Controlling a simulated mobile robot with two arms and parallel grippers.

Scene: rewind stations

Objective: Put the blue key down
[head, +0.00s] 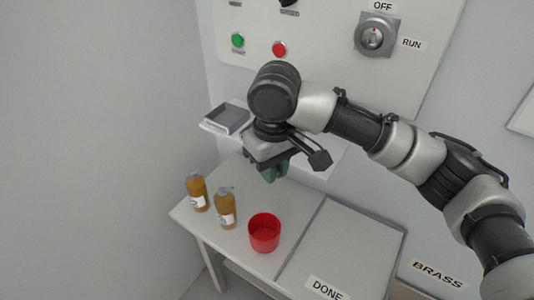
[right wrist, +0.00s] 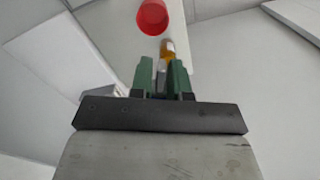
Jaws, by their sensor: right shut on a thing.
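My right gripper (head: 274,173) hangs above the back of the white table, pointing down. In the right wrist view its green fingers (right wrist: 161,80) are shut on a small bluish-grey piece (right wrist: 161,79), which I take for the blue key. Most of the key is hidden by the fingers, and in the head view I cannot make it out. My left gripper is not in view.
A red cup (head: 264,233) and two amber bottles (head: 197,192) (head: 225,208) stand on the table (head: 240,243). The DONE area (head: 345,250) is bare. A grey tray (head: 228,118) sits on a shelf below the panel (head: 330,50) with buttons and an OFF/RUN switch (head: 374,38).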

